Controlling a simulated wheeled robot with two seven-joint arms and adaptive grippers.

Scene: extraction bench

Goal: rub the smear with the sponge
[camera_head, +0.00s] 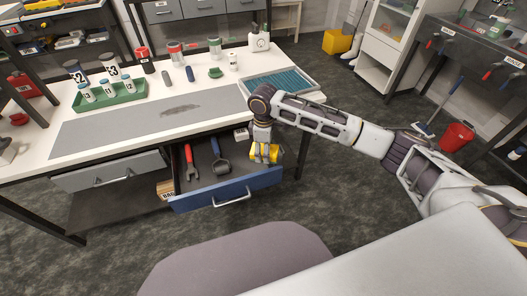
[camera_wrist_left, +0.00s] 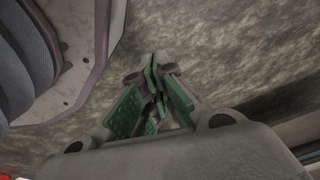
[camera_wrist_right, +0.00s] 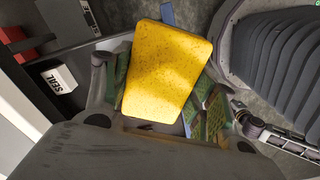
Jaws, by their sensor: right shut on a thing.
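The yellow sponge (camera_wrist_right: 168,72) fills the middle of the right wrist view, between the green finger pads. My right gripper (camera_head: 264,154) is shut on it and holds it at the right end of the open drawer; the sponge shows there as a small yellow patch (camera_head: 272,152). The smear (camera_head: 180,109) is a dark grey streak on the grey mat (camera_head: 110,133) on the bench, to the left of and beyond the right gripper. My left gripper (camera_wrist_left: 155,75) shows only in its wrist view; its green pads converge, with nothing visible between them.
The open drawer with a blue front (camera_head: 228,190) holds a red-handled tool (camera_head: 191,162) and a dark tool (camera_head: 220,158). A green tray (camera_head: 110,98) with several containers stands behind the mat. A blue-ribbed tray (camera_head: 280,82) lies at the bench's right end. Most of the mat is clear.

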